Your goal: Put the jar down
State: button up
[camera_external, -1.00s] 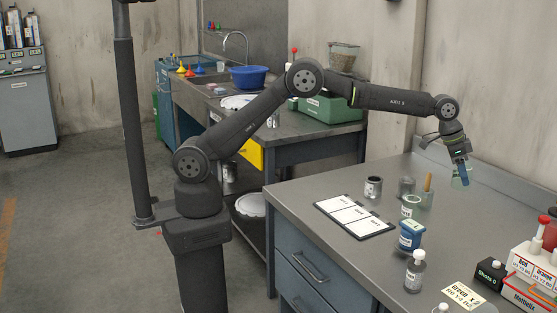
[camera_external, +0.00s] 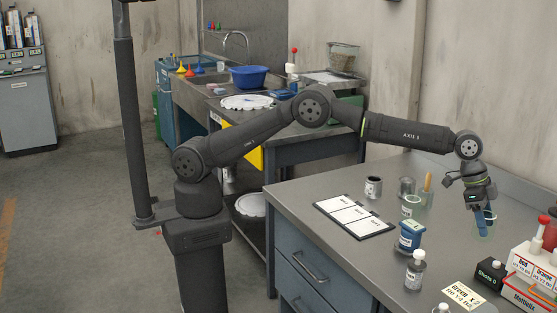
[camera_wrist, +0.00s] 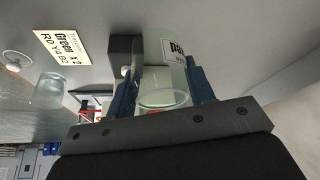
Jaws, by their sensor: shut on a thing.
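The jar (camera_external: 490,226) is pale, greenish and see-through. It is between the blue fingers of my gripper (camera_external: 483,221), at the right of the bench (camera_external: 440,240). In the wrist view the jar (camera_wrist: 165,90) shows its open rim and part of a printed label, with a finger of my gripper (camera_wrist: 163,80) on each side. My gripper is shut on it. The jar is low over the bench; I cannot tell whether its base touches the top.

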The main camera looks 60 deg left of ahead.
jog(key=w+f, duration=0.2)
jog(key=w, duration=0.1)
jog(key=w+a+f, duration=0.1)
jog(key=shift+w+a, duration=0.1)
jog(key=shift+w, duration=0.3)
jog(key=shift+f, duration=1.95)
jog(key=shift+f, duration=0.15)
jog(key=o, duration=1)
jog(key=shift+c, duration=0.2)
jog(key=shift+a+r, duration=0.1)
jog(key=shift+r, duration=0.4)
jog(key=v, duration=1.1)
jog(key=shift+s+a, duration=0.1)
